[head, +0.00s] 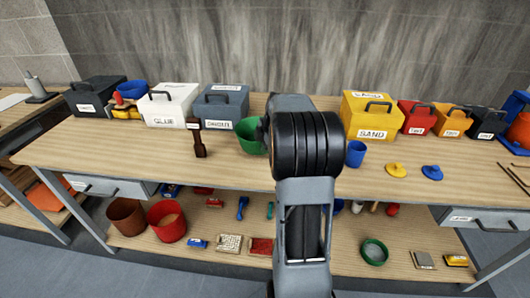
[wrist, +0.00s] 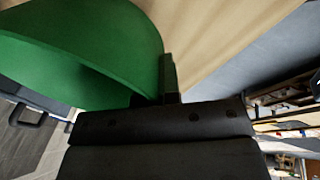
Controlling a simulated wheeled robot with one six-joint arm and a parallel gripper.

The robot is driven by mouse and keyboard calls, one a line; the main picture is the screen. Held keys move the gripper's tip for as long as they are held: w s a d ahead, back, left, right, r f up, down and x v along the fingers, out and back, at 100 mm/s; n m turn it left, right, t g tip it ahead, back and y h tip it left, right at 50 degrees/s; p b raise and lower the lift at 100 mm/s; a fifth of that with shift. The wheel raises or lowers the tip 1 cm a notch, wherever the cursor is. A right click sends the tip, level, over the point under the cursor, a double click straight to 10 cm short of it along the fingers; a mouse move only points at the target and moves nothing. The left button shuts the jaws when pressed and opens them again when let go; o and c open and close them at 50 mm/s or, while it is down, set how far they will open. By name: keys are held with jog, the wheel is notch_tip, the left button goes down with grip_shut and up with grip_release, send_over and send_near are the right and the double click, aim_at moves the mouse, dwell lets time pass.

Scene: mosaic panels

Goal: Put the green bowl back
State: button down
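The green bowl (head: 250,138) is on or just above the bench top, left of my arm, in front of the grey box. In the wrist view the green bowl (wrist: 95,45) fills the upper left, tilted in the picture, with its wall running into the jaws. My gripper (wrist: 165,85) is at the bowl's rim and appears shut on it; one finger shows against the wall and the other is hidden by the bowl. In the head view my arm hides most of the gripper. I cannot tell whether the bowl touches the bench.
A grey box (head: 222,107), a white box (head: 168,107) and a dark bottle-like tool (head: 198,140) stand to the left. A yellow sand box (head: 372,116) and blue cup (head: 355,153) stand to the right. A lower shelf (head: 330,255) holds several small items.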

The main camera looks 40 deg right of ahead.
jog(key=shift+w+f, duration=0.15)
jog(key=shift+f, duration=0.05)
jog(key=shift+w+d+f, duration=0.15)
jog(key=shift+f, duration=1.5)
jog(key=shift+f, duration=0.1)
jog(key=shift+f, duration=0.1)
jog(key=c, duration=1.3)
grip_release()
jog(key=shift+c, duration=0.2)
